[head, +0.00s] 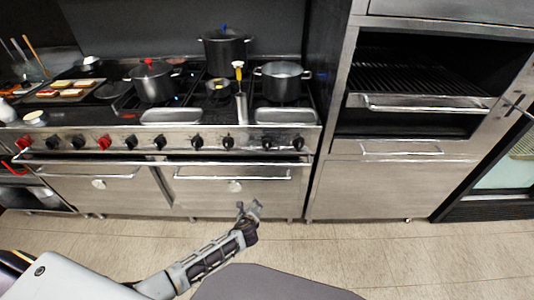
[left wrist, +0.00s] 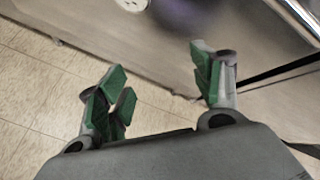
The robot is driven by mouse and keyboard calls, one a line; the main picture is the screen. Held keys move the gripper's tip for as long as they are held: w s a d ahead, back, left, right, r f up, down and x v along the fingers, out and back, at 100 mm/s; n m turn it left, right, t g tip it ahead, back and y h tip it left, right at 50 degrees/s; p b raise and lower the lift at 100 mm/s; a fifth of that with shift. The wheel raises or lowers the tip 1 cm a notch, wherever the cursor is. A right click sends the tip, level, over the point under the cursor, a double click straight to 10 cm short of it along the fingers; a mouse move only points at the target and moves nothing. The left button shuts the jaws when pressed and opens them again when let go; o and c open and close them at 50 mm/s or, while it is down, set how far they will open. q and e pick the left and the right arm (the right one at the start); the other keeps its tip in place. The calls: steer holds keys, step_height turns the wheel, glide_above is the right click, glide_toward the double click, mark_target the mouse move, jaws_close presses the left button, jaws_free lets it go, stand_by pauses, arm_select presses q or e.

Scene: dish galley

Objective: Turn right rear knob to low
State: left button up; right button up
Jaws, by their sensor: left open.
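The range (head: 222,141) has a row of knobs along its front panel. Several are black and a few red; at the right end are two black knobs, one at the far right (head: 298,143) and one beside it (head: 267,143). Which one is the right rear knob, and their exact settings, I cannot tell. My left gripper (head: 250,209) is low in front of the range, below the oven handles and apart from the knobs. In the left wrist view my left gripper (left wrist: 163,76) is open and empty, with green finger pads. My right gripper is not in view.
Pots stand on the range: one with a red lid knob (head: 153,82), a tall rear one (head: 225,52) and one at right (head: 282,80). Oven handles (head: 232,176) stick out below the knobs. A steel cabinet with a grill rack (head: 425,80) stands right. The floor (head: 400,250) is clear.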

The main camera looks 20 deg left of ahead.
arm_select(q)
steer(key=w+d+r+m+t+y+b, duration=0.1)
steer(key=w+d+r+m+t+b, duration=0.15)
steer(key=r, duration=0.35)
steer(key=w+d+r+m+t+b, duration=0.1)
steer(key=w+r+m+t+b, duration=0.15)
steer(key=r, duration=0.35)
steer(key=m+t+b, duration=0.2)
steer(key=m+b, duration=0.2)
glide_toward(267, 147)
steer(key=d+v, duration=0.1)
steer(key=v, duration=0.3)
steer(key=shift+w+a+f+y, duration=0.25)
steer(key=shift+a+f+y, duration=0.05)
steer(key=shift+y, duration=0.1)
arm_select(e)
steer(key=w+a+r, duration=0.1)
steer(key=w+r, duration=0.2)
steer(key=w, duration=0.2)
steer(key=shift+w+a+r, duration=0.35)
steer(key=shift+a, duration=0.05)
arm_select(q)
steer(key=shift+w, duration=0.15)
